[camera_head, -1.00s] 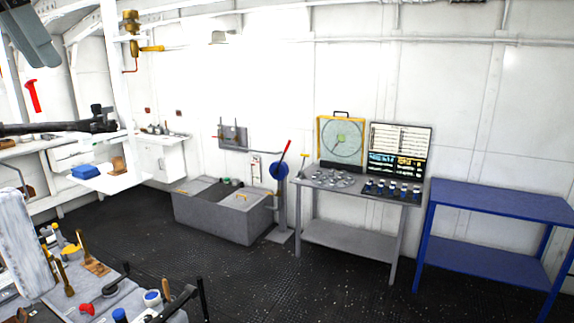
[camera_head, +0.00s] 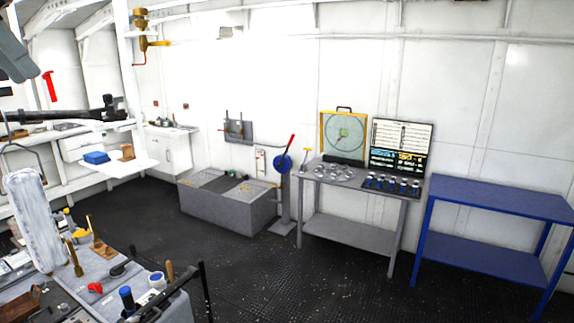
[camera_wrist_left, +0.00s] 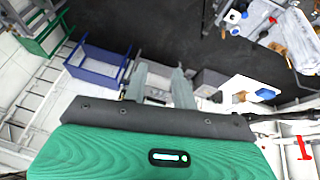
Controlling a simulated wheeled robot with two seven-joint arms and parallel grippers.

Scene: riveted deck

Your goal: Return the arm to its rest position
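My left gripper (camera_head: 14,58) shows only in part, as a grey piece cut off at the top left of the head view. In the left wrist view its two grey fingers (camera_wrist_left: 160,86) stand apart with a clear gap between them, and I see nothing held. It is raised in free air, well apart from the benches and the grey tables. The green housing behind the fingers fills the lower part of the wrist view. My right gripper is in neither view.
A grey bin (camera_head: 228,208), a grey table (camera_head: 345,184) and a blue table (camera_head: 500,200) line the wall. The black floor between is clear.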

